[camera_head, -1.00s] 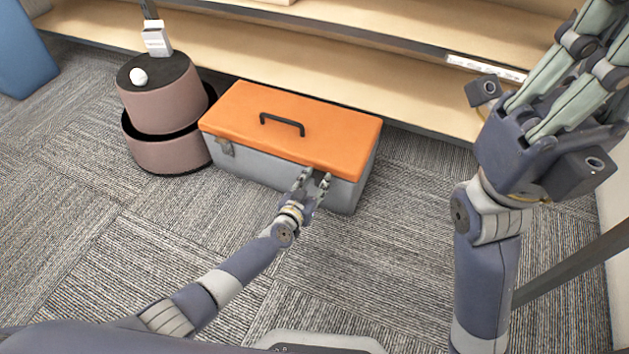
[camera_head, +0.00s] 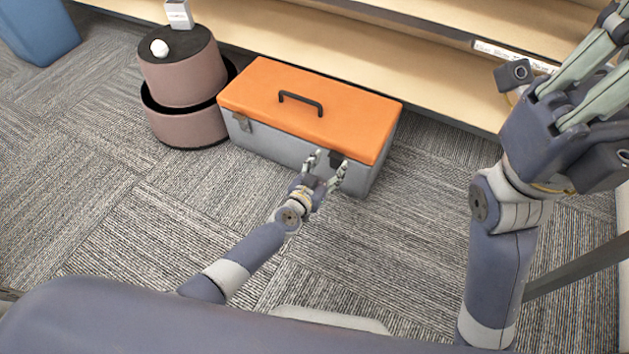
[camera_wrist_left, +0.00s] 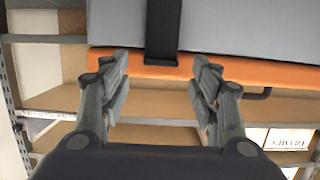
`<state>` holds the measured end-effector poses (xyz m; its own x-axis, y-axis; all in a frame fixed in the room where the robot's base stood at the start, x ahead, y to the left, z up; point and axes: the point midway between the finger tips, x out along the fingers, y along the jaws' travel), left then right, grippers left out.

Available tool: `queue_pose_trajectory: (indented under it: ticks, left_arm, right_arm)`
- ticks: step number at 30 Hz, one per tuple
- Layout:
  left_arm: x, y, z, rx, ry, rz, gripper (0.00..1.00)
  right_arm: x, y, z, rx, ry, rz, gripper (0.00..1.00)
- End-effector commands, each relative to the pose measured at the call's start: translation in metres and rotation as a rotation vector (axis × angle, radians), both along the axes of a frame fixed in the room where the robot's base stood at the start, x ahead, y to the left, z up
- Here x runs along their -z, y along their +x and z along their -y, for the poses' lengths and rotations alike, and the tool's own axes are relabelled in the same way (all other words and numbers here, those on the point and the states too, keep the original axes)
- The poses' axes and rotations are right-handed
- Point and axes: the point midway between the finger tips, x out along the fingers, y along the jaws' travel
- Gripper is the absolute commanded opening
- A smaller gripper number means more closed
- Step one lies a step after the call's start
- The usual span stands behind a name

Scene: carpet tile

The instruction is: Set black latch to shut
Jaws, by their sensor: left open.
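The toolbox has an orange lid (camera_head: 345,115) and a grey body (camera_head: 275,143), and stands on the carpet with its lid down. The black latch (camera_head: 338,158) is on its front near the right end. In the left wrist view the black latch (camera_wrist_left: 163,30) is a dark strap across the grey body, reaching the orange lid edge. I cannot tell whether it is fastened. My left gripper (camera_head: 328,160) is open and empty just in front of it. In the wrist view its fingertips (camera_wrist_left: 160,68) are either side of the latch, apart from it. My right gripper (camera_head: 590,75) is raised at right, its tips cut off.
A grey latch (camera_head: 241,122) is at the toolbox's left front, and a black handle (camera_head: 301,103) is on its lid. A round brown stool-like stack (camera_head: 184,85) stands close on the left. Wooden shelves (camera_head: 420,75) run behind. The carpet in front is clear.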

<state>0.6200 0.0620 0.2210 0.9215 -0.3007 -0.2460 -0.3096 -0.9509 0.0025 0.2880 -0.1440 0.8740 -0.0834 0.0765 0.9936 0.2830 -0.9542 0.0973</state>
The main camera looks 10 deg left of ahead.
Motion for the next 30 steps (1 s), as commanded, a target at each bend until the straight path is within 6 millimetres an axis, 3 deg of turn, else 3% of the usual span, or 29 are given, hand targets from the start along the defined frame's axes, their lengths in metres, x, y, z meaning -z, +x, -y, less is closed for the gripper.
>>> queue_pose_trajectory:
  ticks: [21, 30]
  left_arm:
    - [-0.021, -0.078, -0.027, -0.001, 0.003, 0.003, 0.57]
    - [-0.024, -0.085, -0.029, -0.001, 0.002, 0.005, 0.57]
  right_arm:
    - [0.0, 0.0, 0.0, 0.0, 0.0, 0.0, 0.0]
    - [0.0, 0.0, 0.0, 0.0, 0.0, 0.0, 0.0]
